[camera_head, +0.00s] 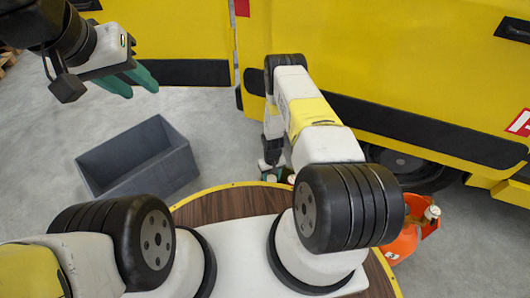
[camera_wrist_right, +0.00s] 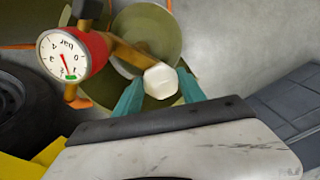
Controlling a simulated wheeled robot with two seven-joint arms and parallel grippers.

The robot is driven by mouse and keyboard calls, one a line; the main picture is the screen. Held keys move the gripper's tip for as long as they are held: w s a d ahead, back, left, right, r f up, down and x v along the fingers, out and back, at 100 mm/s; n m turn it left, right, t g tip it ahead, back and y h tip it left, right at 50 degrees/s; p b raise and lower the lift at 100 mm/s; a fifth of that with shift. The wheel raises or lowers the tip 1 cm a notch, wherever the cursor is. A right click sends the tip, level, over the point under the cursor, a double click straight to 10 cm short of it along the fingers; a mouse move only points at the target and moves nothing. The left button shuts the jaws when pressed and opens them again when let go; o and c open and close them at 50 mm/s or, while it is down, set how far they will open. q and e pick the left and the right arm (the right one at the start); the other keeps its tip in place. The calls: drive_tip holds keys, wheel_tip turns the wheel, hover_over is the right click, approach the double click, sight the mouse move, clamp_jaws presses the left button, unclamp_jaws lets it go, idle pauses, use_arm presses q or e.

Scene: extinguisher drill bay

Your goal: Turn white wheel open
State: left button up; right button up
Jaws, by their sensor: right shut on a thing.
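The white wheel (camera_wrist_right: 160,81) is a small faceted knob in the right wrist view, in front of a brass-coloured fitting and a large olive cylinder (camera_wrist_right: 145,35). My right gripper (camera_wrist_right: 160,92) is shut on it, with one teal finger on each side. In the head view my right gripper (camera_head: 272,164) is low beyond the round table, largely hidden by my own arm. A red gauge (camera_wrist_right: 72,55) with a white dial is beside the wheel on the left. My left gripper (camera_head: 136,80) hangs at the upper left, away from everything; its finger gap is unclear.
A grey open bin (camera_head: 140,165) stands on the floor at left. A yellow vehicle (camera_head: 400,60) with black bumper and wheel fills the back right. An orange object (camera_head: 403,243) is at right beside the round wooden table. Floor between bin and vehicle is clear.

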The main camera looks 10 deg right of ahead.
sight(272, 179)
drive_tip(key=n, duration=0.5)
drive_tip(key=shift+w+d, duration=0.1)
drive_tip(key=shift+n, duration=0.3)
idle(0.4)
drive_tip(key=o, duration=1.4)
drive_tip(key=shift+c, duration=0.2)
drive_tip(key=shift+r, duration=0.15)
wheel_tip(272, 179, up, 8)
drive_tip(key=shift+f, duration=0.2)
